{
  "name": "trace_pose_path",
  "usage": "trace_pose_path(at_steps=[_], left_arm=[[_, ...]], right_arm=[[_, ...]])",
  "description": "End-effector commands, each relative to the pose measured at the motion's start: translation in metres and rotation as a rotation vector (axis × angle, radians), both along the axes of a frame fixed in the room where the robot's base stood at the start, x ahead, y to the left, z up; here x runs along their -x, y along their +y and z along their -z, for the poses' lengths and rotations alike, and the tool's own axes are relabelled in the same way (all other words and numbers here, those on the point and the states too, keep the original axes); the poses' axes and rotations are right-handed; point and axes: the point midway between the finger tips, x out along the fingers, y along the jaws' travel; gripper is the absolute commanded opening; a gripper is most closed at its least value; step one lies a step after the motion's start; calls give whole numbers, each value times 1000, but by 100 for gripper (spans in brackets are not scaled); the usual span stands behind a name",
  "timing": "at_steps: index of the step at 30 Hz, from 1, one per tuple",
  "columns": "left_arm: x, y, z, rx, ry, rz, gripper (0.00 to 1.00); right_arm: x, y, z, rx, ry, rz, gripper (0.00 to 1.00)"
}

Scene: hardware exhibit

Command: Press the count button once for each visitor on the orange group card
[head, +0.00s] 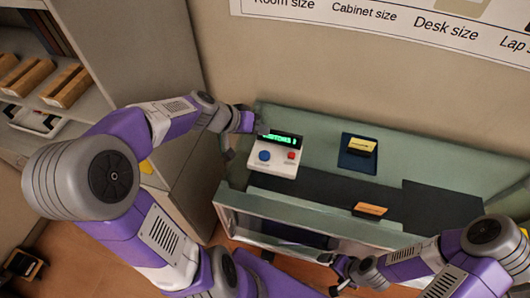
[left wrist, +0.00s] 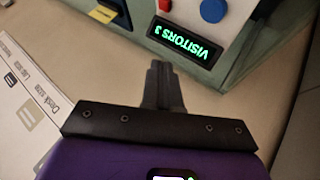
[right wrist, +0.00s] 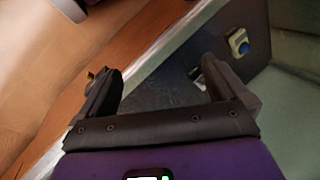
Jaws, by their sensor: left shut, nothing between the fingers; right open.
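The counter box (head: 272,168) stands on the green desk, with a blue button (head: 264,155), a red button (head: 291,156) and a lit green display (head: 281,139). In the left wrist view the display (left wrist: 185,40), red button (left wrist: 165,4) and blue button (left wrist: 213,10) lie beyond my fingertips. My left gripper (head: 262,130) is shut and empty by the box's back left corner; its fingers (left wrist: 160,68) touch no button. An orange card (head: 370,209) stands at the desk's front; its marks are unreadable. My right gripper (head: 340,268) is open and empty.
A yellow card (head: 362,146) stands on a dark blue tray (head: 354,162) at the back of the desk. A shelf with wooden blocks (head: 75,83) is at left.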

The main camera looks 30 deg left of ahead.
Motion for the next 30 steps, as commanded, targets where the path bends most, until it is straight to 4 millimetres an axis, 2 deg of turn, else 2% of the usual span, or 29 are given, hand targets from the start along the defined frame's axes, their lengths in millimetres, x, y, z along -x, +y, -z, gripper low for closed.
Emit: trace_pose_path(at_steps=[8, 21, 25, 30], left_arm=[[0, 0, 19, 1, 3, 0, 0], [0, 0, 78, -1, 0, 1, 0], [0, 0, 87, 0, 1, 1, 0], [0, 0, 89, 0, 1, 1, 0]], right_arm=[[-1, 0, 12, 0, -2, 1, 100], [-1, 0, 56, 0, -1, 0, 100], [-1, 0, 66, 0, -1, 0, 100], [-1, 0, 69, 0, -1, 0, 100]])
